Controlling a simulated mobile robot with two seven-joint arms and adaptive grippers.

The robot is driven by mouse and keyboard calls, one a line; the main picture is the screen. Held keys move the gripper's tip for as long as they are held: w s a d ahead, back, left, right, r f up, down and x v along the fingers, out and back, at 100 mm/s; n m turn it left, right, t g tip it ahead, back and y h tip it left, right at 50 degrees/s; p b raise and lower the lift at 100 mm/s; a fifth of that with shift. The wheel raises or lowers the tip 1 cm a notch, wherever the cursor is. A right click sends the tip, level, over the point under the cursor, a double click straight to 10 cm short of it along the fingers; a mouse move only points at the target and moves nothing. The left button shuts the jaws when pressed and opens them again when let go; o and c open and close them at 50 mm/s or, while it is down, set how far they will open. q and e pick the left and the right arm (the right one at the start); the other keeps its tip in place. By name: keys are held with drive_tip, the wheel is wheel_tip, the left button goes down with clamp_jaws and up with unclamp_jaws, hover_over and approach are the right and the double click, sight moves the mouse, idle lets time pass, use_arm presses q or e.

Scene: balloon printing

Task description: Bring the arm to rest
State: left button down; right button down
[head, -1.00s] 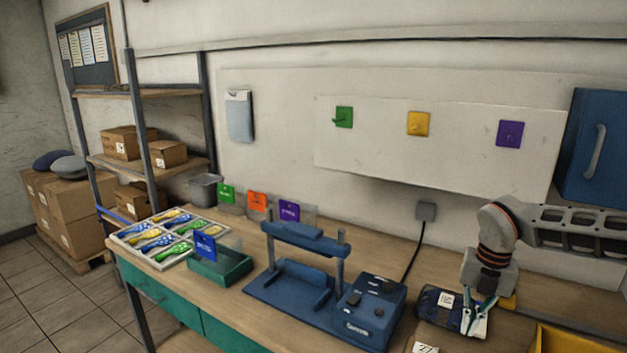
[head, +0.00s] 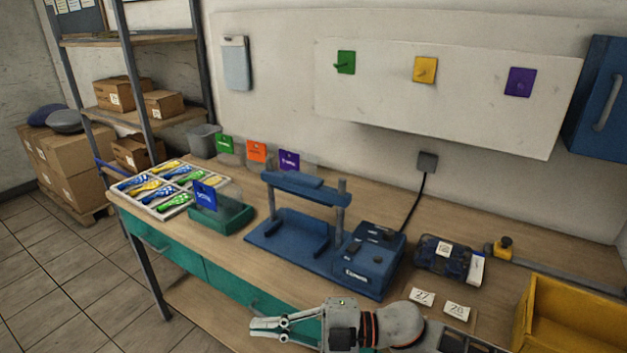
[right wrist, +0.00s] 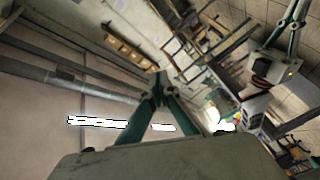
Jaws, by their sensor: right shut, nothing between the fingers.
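My right gripper (head: 262,328) shows in the head view at the bottom middle, in front of the table's front edge and pointing left. It is shut and holds nothing. In the right wrist view its fingers (right wrist: 161,82) come together at the tips, with the wall and ceiling beyond them. My other arm's gripper shows at the upper right of the right wrist view (right wrist: 290,28); whether it is open or shut is unclear. The left gripper is not in the head view.
The table holds a blue press (head: 290,240), a blue control box (head: 368,262), a dark packet (head: 440,255), number cards (head: 421,297), a yellow bin (head: 570,318) and a tray of balloons (head: 150,190). Shelves (head: 150,118) stand at the left. Floor is free at lower left.

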drive_tip(key=w+d+f+m+t+h, duration=0.3)
drive_tip(key=d+f+m+t+h, duration=0.15)
drive_tip(key=d+m+t, duration=0.35)
drive_tip(key=w+d+f+m+t+h, duration=0.2)
drive_tip(key=d+f+m+t+h, duration=0.35)
drive_tip(key=m, duration=0.55)
drive_tip(key=s+d+f+m+g+h, duration=0.3)
drive_tip(key=s+d+f+m+h, duration=0.3)
drive_tip(key=s+d+f, duration=1)
wheel_tip(320, 180, down, 4)
drive_tip(key=shift+d+f, duration=0.1)
drive_tip(key=shift+d, duration=0.75)
